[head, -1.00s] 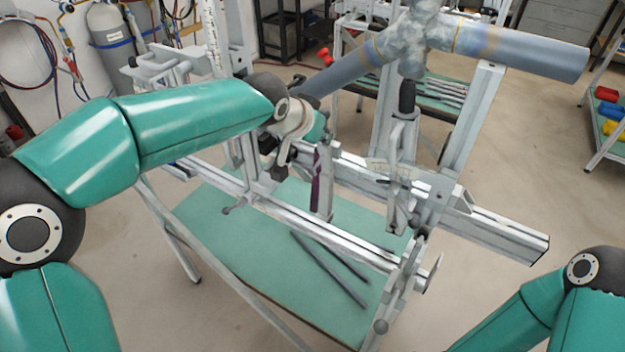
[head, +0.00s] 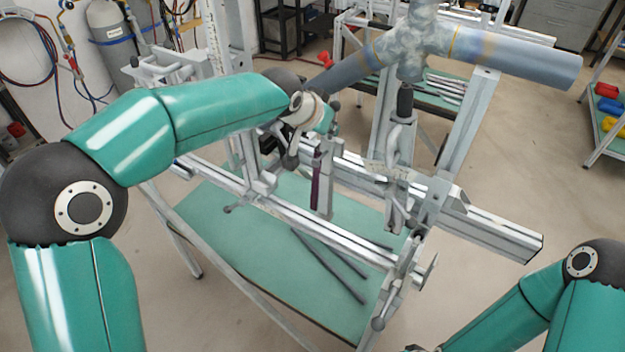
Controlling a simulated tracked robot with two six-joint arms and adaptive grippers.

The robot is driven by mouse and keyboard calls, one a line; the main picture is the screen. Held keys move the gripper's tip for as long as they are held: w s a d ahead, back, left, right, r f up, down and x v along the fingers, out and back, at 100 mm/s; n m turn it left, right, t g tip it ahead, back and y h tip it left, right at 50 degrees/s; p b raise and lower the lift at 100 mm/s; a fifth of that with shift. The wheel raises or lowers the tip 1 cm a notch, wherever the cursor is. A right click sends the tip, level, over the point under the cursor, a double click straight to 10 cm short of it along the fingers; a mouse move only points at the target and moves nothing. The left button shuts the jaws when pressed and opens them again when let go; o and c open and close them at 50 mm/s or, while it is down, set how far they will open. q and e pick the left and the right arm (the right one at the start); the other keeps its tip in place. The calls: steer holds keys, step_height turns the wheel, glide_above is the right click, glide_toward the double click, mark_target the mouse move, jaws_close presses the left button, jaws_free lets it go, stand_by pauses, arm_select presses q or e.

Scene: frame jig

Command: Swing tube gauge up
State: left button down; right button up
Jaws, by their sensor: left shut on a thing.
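The frame jig (head: 320,240) stands in the middle of the head view, with grey rails and clamps. A narrow purple-faced upright piece (head: 316,180) stands on its rail; I take it for the tube gauge, though I cannot be sure. My left gripper (head: 288,152) is just left of the top of this piece, at the jig's rear rail. It is shut, and its fingertips and what they hold are mostly hidden by my wrist and are small.
A large grey-blue pipe joint (head: 415,55) rests high on the jig's supports, right of my left wrist. Loose dark rods (head: 330,265) lie on the green table top (head: 230,245) below the rails. A shelf with coloured bins (head: 608,105) stands at the right. Open floor surrounds the jig.

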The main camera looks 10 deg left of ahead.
arm_select(q)
steer(key=shift+w+r, duration=0.15)
steer(key=shift+r, duration=0.05)
steer(key=shift+w+d+p, duration=0.2)
steer(key=shift+w+p, duration=0.15)
steer(key=shift+w, duration=0.05)
steer(key=c, duration=1.1)
jaws_free()
steer(key=shift+s+f, duration=0.1)
steer(key=shift+v, duration=3.45)
steer(key=shift+f, duration=0.15)
